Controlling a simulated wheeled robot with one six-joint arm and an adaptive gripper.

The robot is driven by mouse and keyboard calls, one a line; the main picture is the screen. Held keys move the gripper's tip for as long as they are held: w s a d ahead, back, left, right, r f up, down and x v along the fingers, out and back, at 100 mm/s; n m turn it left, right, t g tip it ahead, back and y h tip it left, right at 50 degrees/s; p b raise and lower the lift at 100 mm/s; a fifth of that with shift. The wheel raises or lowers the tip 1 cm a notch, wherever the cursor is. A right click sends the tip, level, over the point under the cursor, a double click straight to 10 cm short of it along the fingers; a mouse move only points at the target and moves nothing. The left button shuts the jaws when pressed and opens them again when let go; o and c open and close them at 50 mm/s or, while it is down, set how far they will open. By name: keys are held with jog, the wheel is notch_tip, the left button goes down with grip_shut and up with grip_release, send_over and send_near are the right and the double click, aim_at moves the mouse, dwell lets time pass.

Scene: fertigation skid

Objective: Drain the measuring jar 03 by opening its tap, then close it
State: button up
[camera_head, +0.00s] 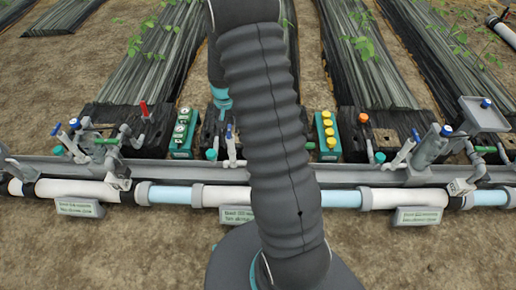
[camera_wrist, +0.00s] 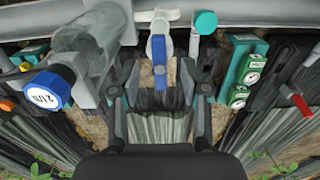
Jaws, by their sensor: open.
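In the wrist view a clear grey measuring jar (camera_wrist: 92,42) with a blue end cap (camera_wrist: 47,88) lies left of my gripper; the cap's marking is not clearly readable. A tap with a blue lever (camera_wrist: 158,55) on a white body (camera_wrist: 158,20) shows between the tips of my gripper (camera_wrist: 159,80). My gripper is open, a finger to each side of the lever; I cannot tell whether either touches it. In the head view a blue-handled tap (camera_head: 229,132) shows just left of my arm, which hides the middle of the skid. No 03 label is readable.
A teal-capped fitting (camera_wrist: 205,22) stands close to the right finger. A green gauge box (camera_wrist: 243,75) and a red lever (camera_wrist: 293,97) are further right. In the head view, other jars (camera_head: 430,150) stand along the grey rail (camera_head: 345,177), above a white and blue pipe (camera_head: 170,195).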

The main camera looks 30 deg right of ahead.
jog(key=shift+r+p, duration=1.85)
jog(key=shift+r, duration=1.65)
